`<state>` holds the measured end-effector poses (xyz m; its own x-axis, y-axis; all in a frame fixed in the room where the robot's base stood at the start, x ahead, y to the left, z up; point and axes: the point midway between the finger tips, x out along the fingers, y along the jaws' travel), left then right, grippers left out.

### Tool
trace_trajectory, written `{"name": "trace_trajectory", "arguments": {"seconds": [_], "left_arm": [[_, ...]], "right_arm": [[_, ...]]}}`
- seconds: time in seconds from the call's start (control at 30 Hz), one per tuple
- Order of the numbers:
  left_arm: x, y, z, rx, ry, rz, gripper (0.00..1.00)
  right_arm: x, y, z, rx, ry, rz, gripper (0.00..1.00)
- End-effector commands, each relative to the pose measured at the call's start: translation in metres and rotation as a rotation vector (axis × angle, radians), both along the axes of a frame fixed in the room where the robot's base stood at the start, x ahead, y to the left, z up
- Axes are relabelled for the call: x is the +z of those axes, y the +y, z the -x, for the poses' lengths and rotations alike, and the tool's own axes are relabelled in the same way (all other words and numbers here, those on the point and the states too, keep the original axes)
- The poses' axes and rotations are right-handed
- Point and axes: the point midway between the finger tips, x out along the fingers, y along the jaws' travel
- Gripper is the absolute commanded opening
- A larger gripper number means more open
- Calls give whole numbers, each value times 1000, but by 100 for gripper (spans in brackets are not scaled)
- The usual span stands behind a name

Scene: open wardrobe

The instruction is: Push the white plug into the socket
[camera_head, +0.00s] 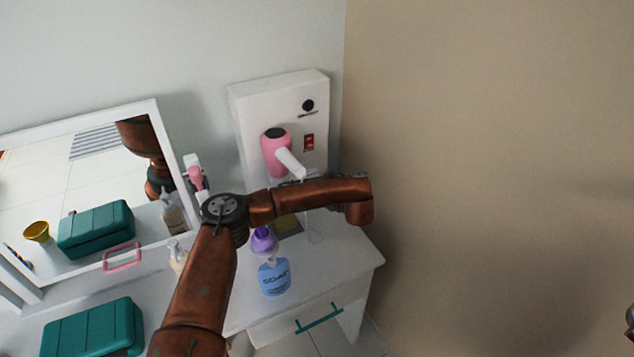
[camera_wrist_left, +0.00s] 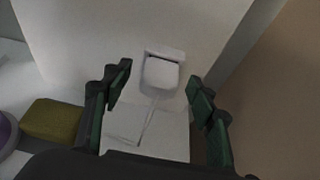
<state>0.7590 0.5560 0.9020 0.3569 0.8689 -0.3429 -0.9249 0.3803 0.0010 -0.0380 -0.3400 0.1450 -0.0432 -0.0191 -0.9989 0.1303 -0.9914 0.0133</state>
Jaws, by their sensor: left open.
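The white plug (camera_wrist_left: 162,73) shows in the left wrist view in front of the pale panel, with a thin white cable (camera_wrist_left: 150,122) running down from it. My left gripper (camera_wrist_left: 160,90) is open, with one dark green-padded finger on each side of the plug and visible gaps between. In the head view my left arm hides the plug and most of the gripper. The socket appears to be the round black fitting (camera_head: 308,105) high on the white wall panel (camera_head: 253,115).
A pink hair dryer (camera_head: 276,150) and a red switch (camera_head: 309,142) are on the panel. A blue soap bottle (camera_head: 274,280) and a purple item (camera_head: 264,240) stand on the white counter (camera_head: 345,262). An olive block (camera_wrist_left: 52,119) lies near the gripper. A beige wall (camera_head: 480,150) bounds the right.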

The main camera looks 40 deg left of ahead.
Motion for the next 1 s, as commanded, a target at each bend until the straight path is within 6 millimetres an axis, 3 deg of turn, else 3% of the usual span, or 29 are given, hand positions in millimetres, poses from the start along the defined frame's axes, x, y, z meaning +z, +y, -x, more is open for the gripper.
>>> {"name": "trace_trajectory", "arguments": {"seconds": [0.3, 0.5, 0.7, 1.0], "left_arm": [[23, -57, 22, -7, -2, 2, 53], [33, -85, 34, -3, -2, 2, 53], [38, -95, 39, -2, -2, 1, 53], [38, -96, 39, -2, -2, 1, 53]], "right_arm": [[0, 1, 0, 0, 0, -1, 40], [0, 1, 0, 0, 0, -1, 40], [0, 1, 0, -1, 0, -1, 40], [0, 1, 0, -1, 0, -1, 40]]}}
